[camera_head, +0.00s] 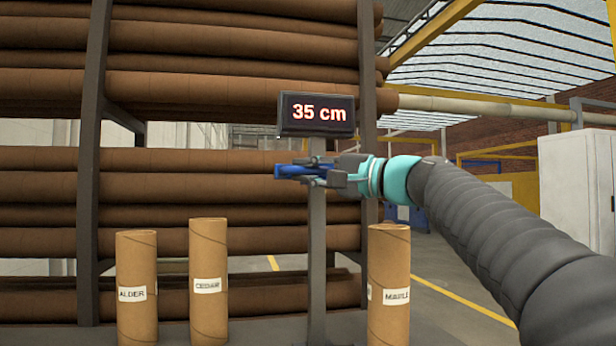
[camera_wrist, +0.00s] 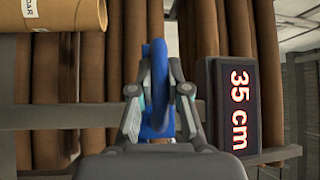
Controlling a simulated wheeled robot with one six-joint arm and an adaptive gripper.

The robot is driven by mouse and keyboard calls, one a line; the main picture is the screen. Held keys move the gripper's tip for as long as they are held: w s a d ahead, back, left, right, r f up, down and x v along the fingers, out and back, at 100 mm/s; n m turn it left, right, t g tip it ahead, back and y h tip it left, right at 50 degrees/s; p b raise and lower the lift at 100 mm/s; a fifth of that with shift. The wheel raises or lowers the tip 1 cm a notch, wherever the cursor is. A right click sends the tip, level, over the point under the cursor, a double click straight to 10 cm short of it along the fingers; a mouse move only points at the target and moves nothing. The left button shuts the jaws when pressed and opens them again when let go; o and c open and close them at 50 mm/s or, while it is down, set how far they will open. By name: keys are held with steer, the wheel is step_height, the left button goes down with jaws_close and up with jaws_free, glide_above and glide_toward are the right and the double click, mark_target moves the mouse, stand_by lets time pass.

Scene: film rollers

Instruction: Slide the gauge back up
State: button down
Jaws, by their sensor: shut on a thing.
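The gauge has a grey upright post (camera_head: 317,250) with a dark display (camera_head: 316,115) on top reading "35 cm" in red. A blue piece (camera_head: 292,170) sits at the post just below the display and points left. My gripper (camera_head: 312,172) is shut on this blue piece. In the wrist view, the blue piece (camera_wrist: 157,90) lies between the two fingers (camera_wrist: 158,85), and the display (camera_wrist: 233,108) shows beside them on the right. The gripper hides where the blue piece meets the post.
Upright cardboard tubes labelled ALDER (camera_head: 137,290), CEDAR (camera_head: 208,280) and one partly readable, perhaps MAPLE (camera_head: 389,285), stand around the post. A rack of long brown rolls (camera_head: 200,190) fills the back left. A white cabinet (camera_head: 575,185) stands at the right.

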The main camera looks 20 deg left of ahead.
steer(key=shift+s+r, duration=0.1)
steer(key=shift+r, duration=0.4)
steer(key=c, duration=1.1)
jaws_free()
steer(key=shift+c, duration=0.2)
steer(key=shift+f, duration=0.1)
steer(key=shift+d, duration=0.25)
steer(key=v, duration=1.1)
steer(key=shift+d, duration=0.3)
